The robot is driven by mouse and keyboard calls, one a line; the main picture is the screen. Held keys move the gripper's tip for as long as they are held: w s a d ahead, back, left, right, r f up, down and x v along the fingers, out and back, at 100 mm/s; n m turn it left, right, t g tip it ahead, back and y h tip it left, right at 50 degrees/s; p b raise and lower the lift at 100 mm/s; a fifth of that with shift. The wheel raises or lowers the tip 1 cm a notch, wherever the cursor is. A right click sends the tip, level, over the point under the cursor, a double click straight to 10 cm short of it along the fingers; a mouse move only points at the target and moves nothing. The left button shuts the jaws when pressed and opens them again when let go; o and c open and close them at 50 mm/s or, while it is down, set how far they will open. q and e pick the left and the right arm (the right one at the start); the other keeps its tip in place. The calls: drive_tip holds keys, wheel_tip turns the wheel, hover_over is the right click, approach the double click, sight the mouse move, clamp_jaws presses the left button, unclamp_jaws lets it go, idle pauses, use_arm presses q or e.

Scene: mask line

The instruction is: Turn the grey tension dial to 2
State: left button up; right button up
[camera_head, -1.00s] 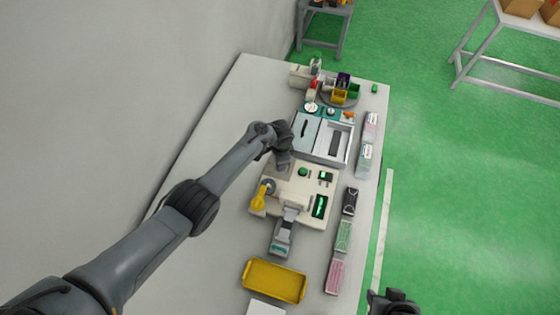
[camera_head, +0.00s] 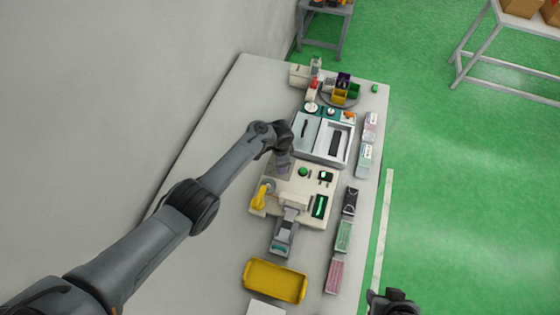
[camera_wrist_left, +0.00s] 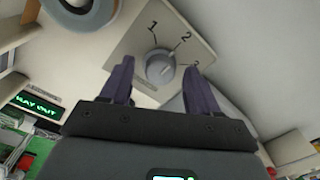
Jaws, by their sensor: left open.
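The grey tension dial (camera_wrist_left: 160,66) shows in the left wrist view on a light plate (camera_wrist_left: 135,45) marked 1, 2 and 3. A light mark on the knob seems to lie on its upper right side, but it is too small to read its setting surely. My left gripper (camera_wrist_left: 158,72) is open, its two dark fingers on either side of the dial, with gaps showing. In the head view my left gripper (camera_head: 281,162) is over the back left of the beige machine (camera_head: 322,212), and the dial is hidden there. My right gripper (camera_head: 394,303) is at the bottom edge, away from the table.
A yellow lever (camera_head: 261,196), a green button (camera_head: 303,172) and a green display (camera_head: 320,206) are on the machine. A yellow tray (camera_head: 274,281) lies in front. Grey bins (camera_head: 336,145) stand behind, and several mask packs (camera_head: 343,237) line the right edge.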

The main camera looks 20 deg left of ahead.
use_arm(q)
drive_tip(key=shift+r, duration=0.15)
wheel_tip(320, 180, up, 11)
drive_tip(key=p, duration=0.4)
drive_tip(key=shift+s+f, duration=0.2)
